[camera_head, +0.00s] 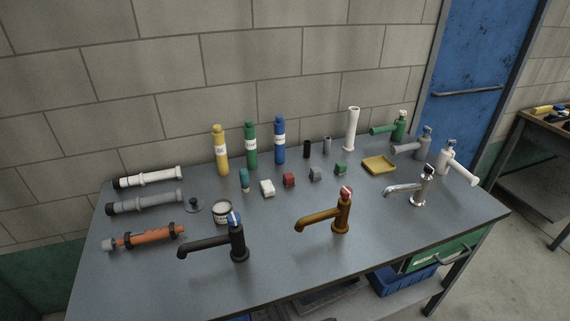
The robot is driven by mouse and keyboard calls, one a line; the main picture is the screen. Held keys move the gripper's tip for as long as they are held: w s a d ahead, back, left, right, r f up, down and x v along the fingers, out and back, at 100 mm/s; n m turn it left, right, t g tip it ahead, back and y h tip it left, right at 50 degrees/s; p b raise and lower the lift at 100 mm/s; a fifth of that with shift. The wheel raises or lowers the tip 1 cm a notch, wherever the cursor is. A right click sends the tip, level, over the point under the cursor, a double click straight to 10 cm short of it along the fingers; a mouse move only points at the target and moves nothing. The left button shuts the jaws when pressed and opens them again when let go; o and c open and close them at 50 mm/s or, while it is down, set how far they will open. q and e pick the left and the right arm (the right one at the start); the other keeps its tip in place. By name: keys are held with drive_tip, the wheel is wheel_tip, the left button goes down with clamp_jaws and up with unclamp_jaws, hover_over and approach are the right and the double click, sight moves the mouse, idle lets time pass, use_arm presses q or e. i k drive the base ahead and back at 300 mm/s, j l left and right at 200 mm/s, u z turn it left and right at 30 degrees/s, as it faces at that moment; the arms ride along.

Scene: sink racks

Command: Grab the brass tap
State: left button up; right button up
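The brass tap (341,215) stands upright on the grey table near its front middle. It is brown-gold with a red and white top, and its spout points left. A black tap (238,243) with a blue and white top stands to its left. A chrome tap (421,189) stands to its right and a little farther back. Nothing touches the brass tap. Neither of my grippers is in the head view.
Yellow (221,152), green (251,147) and blue (280,142) bottles stand at the back of the table (290,262). Several pipes lie at the left. The front strip is clear.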

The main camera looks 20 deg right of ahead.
sight(340, 226)
drive_tip(key=i+l+z, duration=0.2)
drive_tip(key=l, duration=0.2)
drive_tip(key=i+l+z, duration=0.2)
drive_tip(key=l, duration=0.2)
drive_tip(key=i+l+z, duration=0.2)
drive_tip(key=l, duration=0.15)
drive_tip(key=k+l, duration=0.05)
